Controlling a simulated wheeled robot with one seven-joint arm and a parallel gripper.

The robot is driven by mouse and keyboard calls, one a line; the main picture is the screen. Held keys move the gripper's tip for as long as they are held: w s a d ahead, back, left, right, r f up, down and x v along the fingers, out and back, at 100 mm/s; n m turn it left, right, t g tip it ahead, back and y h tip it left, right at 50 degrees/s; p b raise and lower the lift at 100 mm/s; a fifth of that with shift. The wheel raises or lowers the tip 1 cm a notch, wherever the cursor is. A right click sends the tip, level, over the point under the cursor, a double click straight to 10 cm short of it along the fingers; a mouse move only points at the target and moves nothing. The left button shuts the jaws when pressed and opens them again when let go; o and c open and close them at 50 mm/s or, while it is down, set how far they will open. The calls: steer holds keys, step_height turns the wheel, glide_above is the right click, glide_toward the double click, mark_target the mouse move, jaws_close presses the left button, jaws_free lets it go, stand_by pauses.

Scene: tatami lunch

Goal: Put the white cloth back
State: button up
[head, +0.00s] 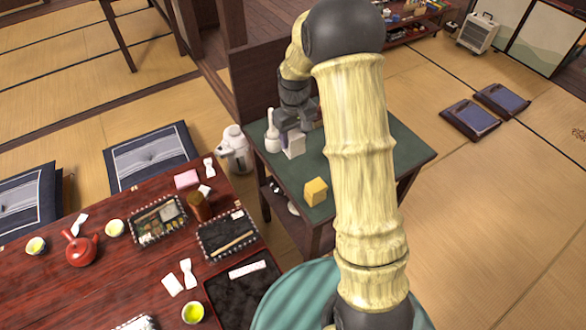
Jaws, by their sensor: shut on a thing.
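My gripper (291,128) is over the far left part of the small green-topped table (360,160). It is shut on the white cloth (294,146), which shows as a small white block-like shape just under the fingers. The cloth is at or just above the table top; I cannot tell if it touches. My gripper and wrist hide its upper part, and the fingertips are small in view.
A white bottle-like thing (271,131) stands just left of my gripper. A yellow block (315,191) sits nearer on the green table. A white pot (235,150) is beyond its left edge. The red-brown table (130,285) at lower left holds dishes and a red teapot (79,248).

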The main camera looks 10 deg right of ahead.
mark_target(294, 151)
steer(key=f, duration=0.5)
steer(key=shift+d+f, duration=0.2)
steer(key=shift+f, duration=0.45)
steer(key=shift+a, duration=0.25)
steer(key=shift+s+f, duration=0.1)
steer(key=shift+f, duration=0.05)
step_height(294, 151, down, 4)
steer(key=shift+r+p, duration=0.2)
steer(key=shift+p, duration=0.15)
steer(key=o, duration=0.9)
steer(key=shift+d, duration=0.1)
steer(key=shift+r, duration=0.1)
